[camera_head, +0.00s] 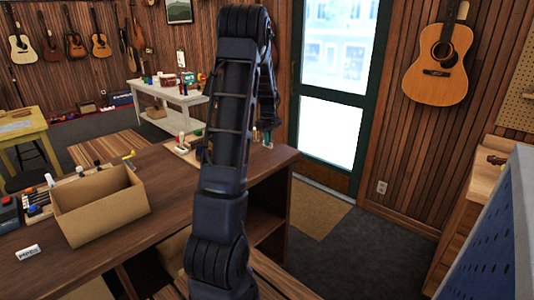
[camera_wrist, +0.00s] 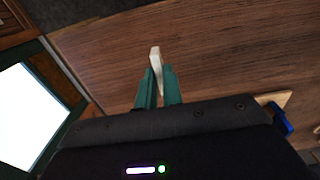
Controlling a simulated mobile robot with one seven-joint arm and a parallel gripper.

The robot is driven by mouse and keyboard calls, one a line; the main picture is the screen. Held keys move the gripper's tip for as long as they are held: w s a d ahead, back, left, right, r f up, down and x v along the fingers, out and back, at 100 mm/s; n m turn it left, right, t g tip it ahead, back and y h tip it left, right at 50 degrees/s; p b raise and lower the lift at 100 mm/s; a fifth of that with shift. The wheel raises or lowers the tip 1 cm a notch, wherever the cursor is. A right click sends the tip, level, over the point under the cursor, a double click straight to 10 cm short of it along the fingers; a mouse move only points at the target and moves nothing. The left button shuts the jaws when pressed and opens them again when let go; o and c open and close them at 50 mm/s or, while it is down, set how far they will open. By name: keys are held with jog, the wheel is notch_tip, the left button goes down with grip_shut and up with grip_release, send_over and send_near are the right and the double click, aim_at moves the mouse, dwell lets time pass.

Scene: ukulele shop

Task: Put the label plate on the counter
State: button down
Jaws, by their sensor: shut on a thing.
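My gripper (camera_wrist: 159,88) is shut on a thin, pale plate, seen edge-on in the wrist view; this looks like the label plate (camera_wrist: 155,57). The plate stands out between the green fingertips, and any writing on it is hidden. The brown wooden counter (camera_wrist: 215,45) lies beyond it in the wrist view; I cannot tell whether the plate touches it. In the head view the counter (camera_head: 165,205) runs behind my arm. My fingertips show small near its far right end, and the plate cannot be made out there.
An open cardboard box (camera_head: 100,212) and a small white lettered block (camera_head: 27,252) stand on the counter's left part. A board with small items (camera_head: 187,146) lies near the far edge. Bare counter lies right of the box. A blue panel (camera_head: 495,235) stands at right.

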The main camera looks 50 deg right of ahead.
jog(key=shift+f, duration=3.25)
jog(key=shift+f, duration=0.1)
jog(key=c, duration=1.5)
grip_release()
jog(key=shift+c, duration=0.2)
